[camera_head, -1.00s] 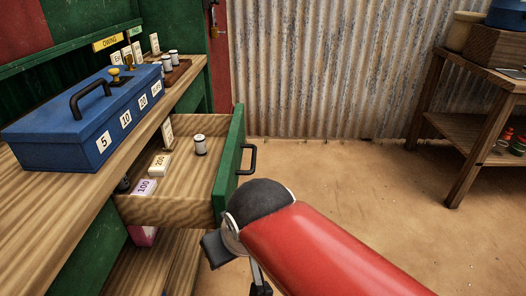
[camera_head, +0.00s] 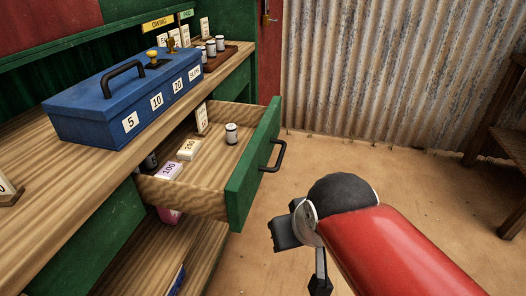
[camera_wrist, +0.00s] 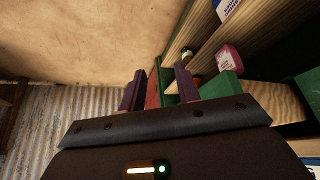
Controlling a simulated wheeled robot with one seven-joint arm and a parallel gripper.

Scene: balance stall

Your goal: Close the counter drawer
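The counter drawer (camera_head: 205,198) stands pulled out from under the wooden counter. It has a green front (camera_head: 252,165) with a dark bar handle (camera_head: 275,157). Inside lie a white block marked 200 (camera_head: 189,149), a purple block marked 100 (camera_head: 169,169), an upright pale block (camera_head: 202,118) and a small metal weight (camera_head: 231,133). In the head view my arm is right of the drawer front, apart from the handle. In the wrist view my gripper (camera_wrist: 160,87) has its two dark fingers apart with nothing held between them. Their tips are hard to place against the drawer.
A blue box (camera_head: 128,100) with numbered labels stands on the counter (camera_head: 70,165). Several weights sit on a tray (camera_head: 222,60) behind it. A lower shelf (camera_head: 190,258) is under the drawer. A wooden table (camera_head: 505,140) stands at right. The floor (camera_head: 400,170) between is clear.

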